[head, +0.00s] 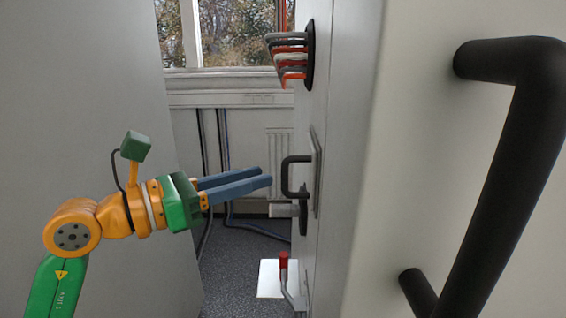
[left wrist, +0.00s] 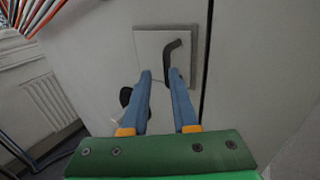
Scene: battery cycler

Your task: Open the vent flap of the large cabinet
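The vent flap (head: 317,165) is a light square plate on the side of the large cabinet (head: 345,130), seen nearly edge-on in the head view. It carries a black bracket handle (head: 287,176). In the left wrist view the flap (left wrist: 150,45) faces me and looks closed, and its handle (left wrist: 176,58) is partly hidden behind the right-hand finger. My left gripper (head: 268,182) points at the handle. Its two blue-grey fingers (left wrist: 160,75) are apart, with nothing seen gripped between them. I cannot tell whether a finger touches the handle. My right gripper is not in view.
A black fitting with a grey cylinder (head: 285,210) sits just below the handle. Cables (head: 290,52) leave the cabinet higher up. A red-tipped lever (head: 283,262) is low down. A large black handle (head: 510,170) fills the right foreground. A grey panel (head: 90,90) stands at left.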

